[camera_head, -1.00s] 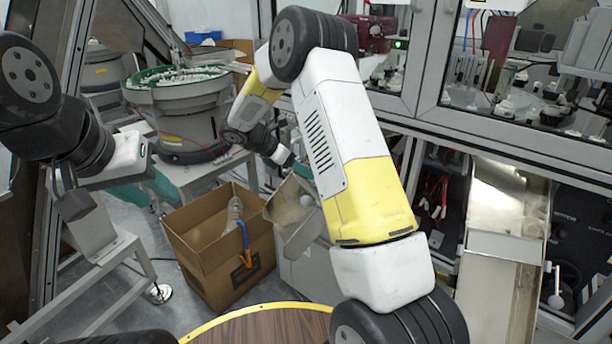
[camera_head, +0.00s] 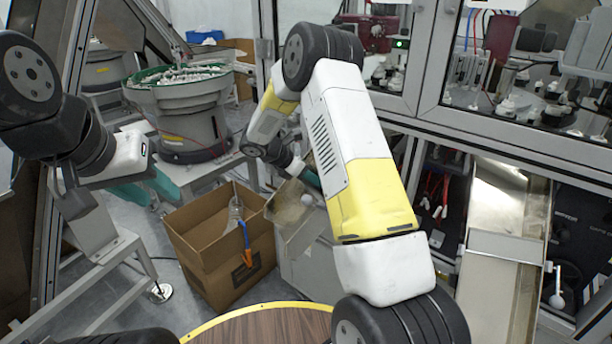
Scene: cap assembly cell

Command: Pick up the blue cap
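I cannot make out a blue cap for certain in the head view. A metal chute tray (camera_head: 290,228) stands right of the cardboard box, with a small pale round item (camera_head: 307,199) in it. My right gripper (camera_head: 314,180) is over the upper part of this tray, near the pale item. My own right forearm hides most of it, and only a bit of teal finger shows. My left gripper (camera_head: 140,190) is at the left, away from the tray, with teal parts showing below the white wrist. Its opening is unclear.
An open cardboard box (camera_head: 215,262) on the floor holds a clear bottle (camera_head: 235,212); a blue and orange item (camera_head: 245,245) hangs on its edge. A bowl feeder (camera_head: 185,100) stands behind. Glazed machine frames fill the right. A round wooden table (camera_head: 265,328) is in front.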

